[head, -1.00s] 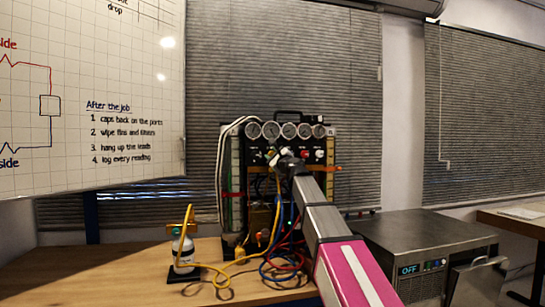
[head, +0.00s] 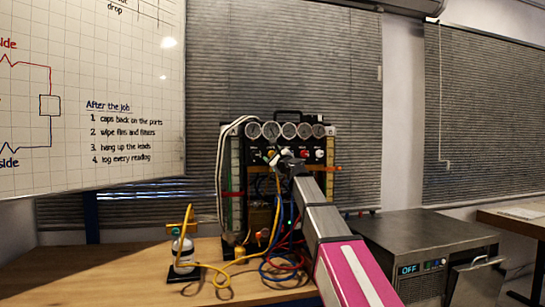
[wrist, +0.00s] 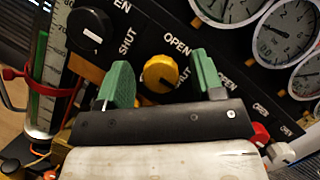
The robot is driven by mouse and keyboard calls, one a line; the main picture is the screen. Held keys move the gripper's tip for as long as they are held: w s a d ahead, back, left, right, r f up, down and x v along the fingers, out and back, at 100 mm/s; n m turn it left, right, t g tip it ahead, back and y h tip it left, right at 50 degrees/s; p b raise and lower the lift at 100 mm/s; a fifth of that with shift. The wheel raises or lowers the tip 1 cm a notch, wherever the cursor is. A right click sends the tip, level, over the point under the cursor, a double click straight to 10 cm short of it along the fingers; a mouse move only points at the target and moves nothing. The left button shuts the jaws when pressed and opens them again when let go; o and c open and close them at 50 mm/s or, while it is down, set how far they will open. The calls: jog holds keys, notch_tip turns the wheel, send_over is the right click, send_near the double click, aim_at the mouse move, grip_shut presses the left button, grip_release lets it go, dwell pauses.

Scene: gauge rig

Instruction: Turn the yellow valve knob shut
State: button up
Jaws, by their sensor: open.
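The yellow valve knob (wrist: 161,73) sits on the black panel in the wrist view, with the word OPEN above it and SHUT to its lower right, partly covered by a finger. Its dark mark is too small to read surely. My gripper (wrist: 162,79) is open, with one green finger on each side of the knob and a visible gap on both sides. In the head view my gripper (head: 275,157) is at the panel's left part, below the gauges, and mostly hides the knob.
A black knob (wrist: 90,30) is left of the yellow one. Gauges (wrist: 286,30) line the panel's upper right. A red knob (head: 305,153) and a white knob (head: 320,154) are to the right. Hoses (head: 285,262) hang below. A small bottle (head: 183,250) stands on the bench at left.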

jog(key=v, duration=1)
jog(key=shift+s+d, duration=0.15)
jog(key=shift+s, duration=0.1)
